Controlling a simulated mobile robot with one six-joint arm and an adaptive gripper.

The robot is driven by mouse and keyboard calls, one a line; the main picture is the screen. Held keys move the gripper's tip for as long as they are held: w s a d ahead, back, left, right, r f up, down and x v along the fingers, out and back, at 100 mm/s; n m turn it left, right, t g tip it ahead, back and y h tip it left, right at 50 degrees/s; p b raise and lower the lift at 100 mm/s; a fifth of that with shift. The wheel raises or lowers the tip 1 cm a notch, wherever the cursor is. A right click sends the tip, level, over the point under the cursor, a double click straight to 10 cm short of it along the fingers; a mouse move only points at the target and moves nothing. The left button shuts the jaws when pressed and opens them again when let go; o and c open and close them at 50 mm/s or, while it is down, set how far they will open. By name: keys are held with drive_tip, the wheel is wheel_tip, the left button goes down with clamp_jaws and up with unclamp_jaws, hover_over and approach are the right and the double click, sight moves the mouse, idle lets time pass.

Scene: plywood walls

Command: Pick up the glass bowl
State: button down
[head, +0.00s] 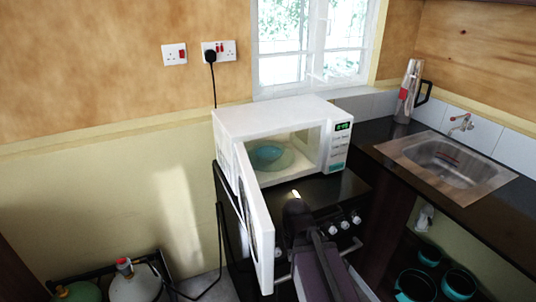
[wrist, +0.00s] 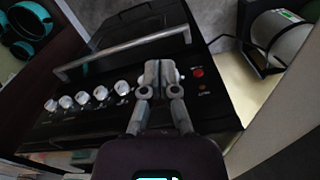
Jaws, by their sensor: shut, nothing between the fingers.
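In the head view a teal glass bowl (head: 267,154) sits inside the white microwave (head: 262,112), on its round glass plate (head: 280,163). The microwave door (head: 257,222) is swung open toward me. My arm reaches up from the bottom of the head view in front of the cooker, and its fingertips are hidden there. In the wrist view my gripper (wrist: 160,75) is shut and empty, in front of the cooker's knob panel. The bowl is not in the wrist view. My gripper is outside the microwave, apart from the bowl.
The black cooker (head: 325,190) under the microwave has several knobs and a handle bar (wrist: 125,50). The open door stands left of my arm. At the right are a sink (head: 447,160) and a steel flask (head: 408,90). Gas cylinders (head: 135,283) stand at lower left.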

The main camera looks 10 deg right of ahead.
drive_tip(key=c, duration=0.9)
unclamp_jaws()
drive_tip(key=shift+w, duration=0.1)
drive_tip(key=shift+o, duration=0.7)
drive_tip(key=shift+w+d, duration=0.1)
drive_tip(key=shift+w, duration=0.2)
drive_tip(key=w+d+r+m+t+h, duration=0.1)
drive_tip(key=w+r+t, duration=0.1)
drive_tip(key=w, duration=0.4)
drive_tip(key=w+d+r+m+t+h+p, duration=0.1)
drive_tip(key=w+r+m+t, duration=0.1)
drive_tip(key=w, duration=0.4)
drive_tip(key=w+d+r+m+t+h+p, duration=0.1)
drive_tip(key=w+r+t, duration=0.1)
drive_tip(key=w, duration=0.3)
drive_tip(key=shift+w+d+r+m+t, duration=0.3)
drive_tip(key=shift+w+d+t, duration=0.1)
drive_tip(key=shift+t, duration=0.1)
drive_tip(key=w+a+r+m+t+p, duration=0.1)
drive_tip(key=w+r+t+p, duration=0.1)
drive_tip(key=w+r+t, duration=0.4)
drive_tip(key=w+r, duration=0.3)
drive_tip(key=w, duration=0.3)
drive_tip(key=shift+a+m+h, duration=0.2)
drive_tip(key=shift+m+h, duration=0.1)
drive_tip(key=shift+m, duration=0.1)
drive_tip(key=shift+w, duration=0.15)
